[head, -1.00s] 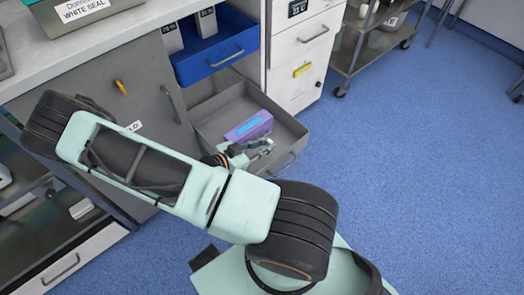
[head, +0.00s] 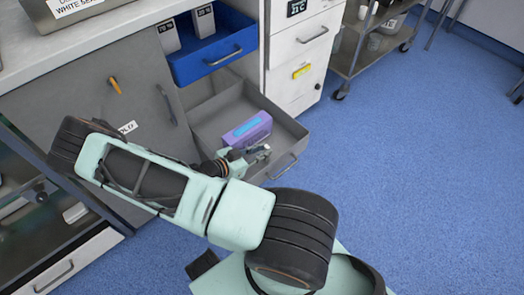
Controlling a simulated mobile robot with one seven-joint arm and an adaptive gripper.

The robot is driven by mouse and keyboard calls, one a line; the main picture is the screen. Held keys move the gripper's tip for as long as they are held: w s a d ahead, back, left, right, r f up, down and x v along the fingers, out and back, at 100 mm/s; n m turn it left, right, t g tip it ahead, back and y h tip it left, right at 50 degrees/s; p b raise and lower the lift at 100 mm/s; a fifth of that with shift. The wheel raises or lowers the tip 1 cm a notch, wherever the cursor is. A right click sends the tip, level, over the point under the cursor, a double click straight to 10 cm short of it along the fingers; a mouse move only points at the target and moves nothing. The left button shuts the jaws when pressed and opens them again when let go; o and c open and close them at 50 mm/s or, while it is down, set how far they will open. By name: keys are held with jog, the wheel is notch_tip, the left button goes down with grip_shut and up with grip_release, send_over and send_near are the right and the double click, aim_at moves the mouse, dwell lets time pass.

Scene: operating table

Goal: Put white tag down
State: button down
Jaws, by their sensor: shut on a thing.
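My gripper (head: 258,154) is at the open grey lower drawer (head: 288,117), over its front part, close to the near side of a purple box (head: 246,131) with a blue top. The gripper is small in the head view and partly behind my own arm. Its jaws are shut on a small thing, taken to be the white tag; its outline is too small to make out. I cannot tell whether the tag touches the drawer floor. The purple box lies inside the drawer.
A grey door (head: 75,90) with an orange handle is to the left. White drawers (head: 302,74) and a metal cart (head: 352,60) stand right. The blue floor at right is clear.

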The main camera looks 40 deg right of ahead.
jog(key=c, duration=1.8)
grip_release()
jog(key=shift+c, duration=0.2)
jog(key=p+v, duration=0.3)
jog(key=v, duration=0.9)
